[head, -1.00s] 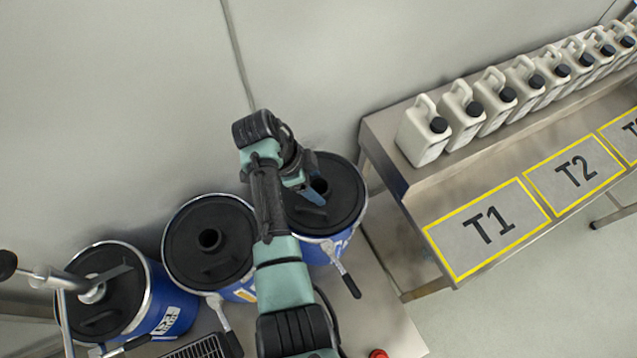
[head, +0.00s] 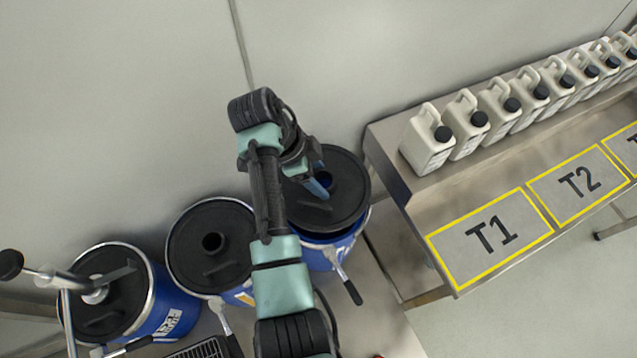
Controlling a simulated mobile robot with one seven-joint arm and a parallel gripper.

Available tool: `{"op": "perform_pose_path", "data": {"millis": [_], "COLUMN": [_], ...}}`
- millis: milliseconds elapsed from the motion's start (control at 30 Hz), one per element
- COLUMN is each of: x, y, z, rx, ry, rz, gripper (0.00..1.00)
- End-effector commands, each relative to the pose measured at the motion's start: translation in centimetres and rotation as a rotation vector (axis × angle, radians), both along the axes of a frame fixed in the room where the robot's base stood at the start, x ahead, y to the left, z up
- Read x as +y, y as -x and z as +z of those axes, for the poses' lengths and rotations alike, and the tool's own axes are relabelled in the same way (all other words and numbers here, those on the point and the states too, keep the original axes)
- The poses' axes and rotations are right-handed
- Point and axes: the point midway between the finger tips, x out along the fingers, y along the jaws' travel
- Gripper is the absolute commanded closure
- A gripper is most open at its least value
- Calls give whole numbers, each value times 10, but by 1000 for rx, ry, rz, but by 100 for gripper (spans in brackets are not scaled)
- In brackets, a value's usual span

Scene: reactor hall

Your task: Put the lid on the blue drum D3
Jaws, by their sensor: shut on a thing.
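A black round lid (head: 345,200) with a hole in it sits over the right-hand blue drum (head: 340,255) in the head view. The lid is a little above the drum's rim, with a dark gap and part of the silver rim showing at its lower right. My gripper (head: 320,188) is shut on the lid near its hole; the fingertips are partly hidden by the wrist. The middle drum (head: 240,290) and the left drum (head: 175,305) each have a black lid in place. I cannot read which drum is D3.
A steel bench (head: 410,225) with white jerrycans (head: 428,140) and yellow-framed T1 (head: 490,235) and T2 areas stands right of the drums. The wall is close behind. A lever handle (head: 345,280) sticks out from the right drum. A metal pump-like fitting (head: 45,275) stands at left.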

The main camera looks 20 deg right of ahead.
Motion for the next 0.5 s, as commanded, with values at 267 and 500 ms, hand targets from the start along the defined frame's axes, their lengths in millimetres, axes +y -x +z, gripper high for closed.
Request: {"op": "perform_pose_path", "data": {"millis": [267, 500], "x": [0, 1], "y": [0, 2], "z": [33, 13], "rx": [-2, 1], "ry": [1, 0], "rz": [1, 2], "gripper": [100, 100]}}
